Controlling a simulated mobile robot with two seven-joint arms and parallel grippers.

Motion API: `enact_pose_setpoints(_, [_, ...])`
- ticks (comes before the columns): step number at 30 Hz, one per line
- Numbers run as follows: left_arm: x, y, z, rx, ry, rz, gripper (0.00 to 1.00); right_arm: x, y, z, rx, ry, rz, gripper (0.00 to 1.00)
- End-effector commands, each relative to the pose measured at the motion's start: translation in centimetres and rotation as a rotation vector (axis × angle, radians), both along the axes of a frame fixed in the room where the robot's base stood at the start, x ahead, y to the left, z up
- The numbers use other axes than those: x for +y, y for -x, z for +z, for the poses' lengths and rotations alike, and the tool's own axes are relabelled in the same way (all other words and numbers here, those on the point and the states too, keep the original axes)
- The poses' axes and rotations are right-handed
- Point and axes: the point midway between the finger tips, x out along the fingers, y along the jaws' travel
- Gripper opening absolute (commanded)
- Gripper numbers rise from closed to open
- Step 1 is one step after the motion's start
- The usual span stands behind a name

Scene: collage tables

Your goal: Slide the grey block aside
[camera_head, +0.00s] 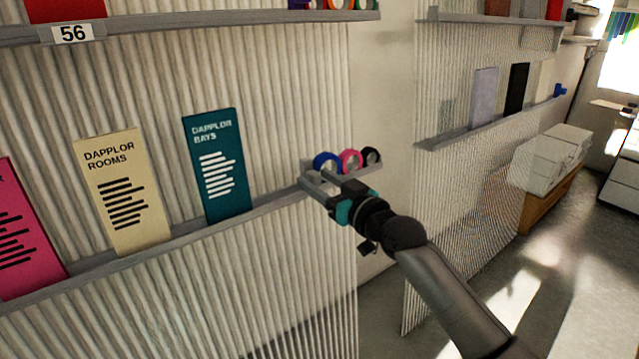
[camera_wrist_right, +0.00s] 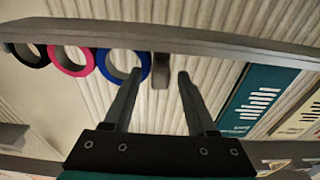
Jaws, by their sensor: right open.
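The grey block (camera_wrist_right: 160,78) shows in the right wrist view as a small upright piece at the shelf, next to the blue tape ring (camera_wrist_right: 122,65). My right gripper (camera_head: 315,181) is at the shelf's edge in the head view, open. In the wrist view its two fingers (camera_wrist_right: 160,74) stand on either side of the block, with gaps visible; I cannot tell how deep the block is between them. In the head view the gripper largely hides the block. My left gripper is not in view.
The shelf (camera_head: 270,207) also holds pink (camera_head: 349,160) and black (camera_head: 371,156) rings on the block's other side from the teal leaflet (camera_head: 217,165). A cream leaflet (camera_head: 124,190) and a pink leaflet (camera_head: 25,235) stand further left. Bare shelf lies between block and teal leaflet.

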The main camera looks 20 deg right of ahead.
Motion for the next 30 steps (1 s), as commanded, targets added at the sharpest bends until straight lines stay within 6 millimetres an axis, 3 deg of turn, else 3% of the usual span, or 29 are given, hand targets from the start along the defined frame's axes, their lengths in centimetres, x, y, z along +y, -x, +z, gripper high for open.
enact_pose_setpoints(6, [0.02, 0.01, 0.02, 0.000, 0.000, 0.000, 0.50, 0.02, 0.01, 0.00, 0.000, 0.000, 0.000, 0.55])
enact_pose_setpoints(21, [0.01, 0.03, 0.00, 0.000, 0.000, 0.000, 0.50, 0.01, 0.04, -0.01, 0.000, 0.000, 0.000, 0.00])
enact_pose_setpoints(30, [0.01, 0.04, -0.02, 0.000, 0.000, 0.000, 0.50, 0.00, 0.03, -0.02, 0.000, 0.000, 0.000, 0.00])
